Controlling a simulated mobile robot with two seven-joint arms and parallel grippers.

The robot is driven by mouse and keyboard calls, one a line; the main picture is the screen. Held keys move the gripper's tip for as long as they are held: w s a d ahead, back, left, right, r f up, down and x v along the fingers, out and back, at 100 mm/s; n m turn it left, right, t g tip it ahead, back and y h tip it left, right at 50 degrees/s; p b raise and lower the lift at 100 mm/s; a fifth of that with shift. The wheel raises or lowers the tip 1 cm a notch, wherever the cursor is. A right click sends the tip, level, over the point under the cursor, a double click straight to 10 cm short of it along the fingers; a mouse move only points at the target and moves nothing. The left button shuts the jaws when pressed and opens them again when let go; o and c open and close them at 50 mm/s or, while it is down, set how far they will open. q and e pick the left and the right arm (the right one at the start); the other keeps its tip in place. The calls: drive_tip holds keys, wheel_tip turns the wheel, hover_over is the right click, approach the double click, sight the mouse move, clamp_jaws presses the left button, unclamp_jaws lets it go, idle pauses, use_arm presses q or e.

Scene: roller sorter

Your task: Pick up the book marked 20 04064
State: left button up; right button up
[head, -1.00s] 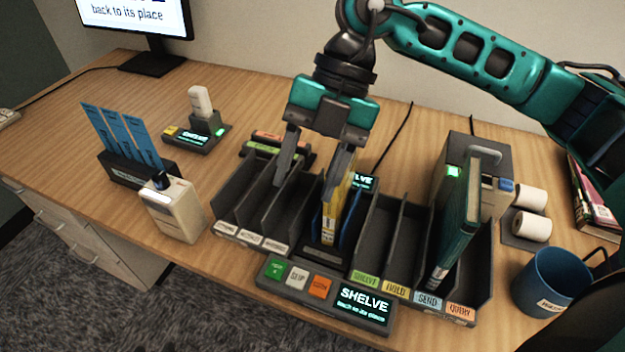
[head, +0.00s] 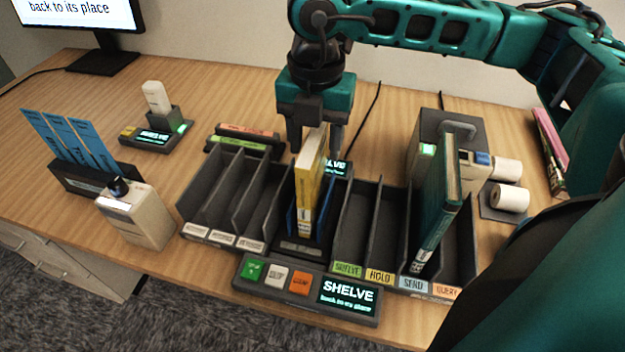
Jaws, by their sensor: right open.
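A yellow book (head: 311,185) stands upright in a blue-sided holder in the middle of the sorter (head: 300,247). A teal book (head: 436,207) stands in a slot at the sorter's right, above the SEND label. The spine labels are too small to read, so I cannot tell which one is 20 04064. My right gripper (head: 314,146) is open and empty. It points down at the far side of the yellow book's top, which hides part of the fingers; I cannot tell whether they touch it. My left gripper is not in view.
A button panel with a lit SHELVE screen (head: 347,294) is in front of the sorter. Empty slots (head: 228,190) lie to the left. A beige device (head: 138,214), blue cards (head: 70,140) and a scanner on its stand (head: 158,100) stand further left. White rolls (head: 510,198) lie at right.

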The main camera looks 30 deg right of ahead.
drive_tip(key=f, duration=0.4)
drive_tip(key=shift+s+a+f, duration=0.15)
drive_tip(key=shift+a+f, duration=0.1)
drive_tip(key=shift+f, duration=0.1)
clamp_jaws()
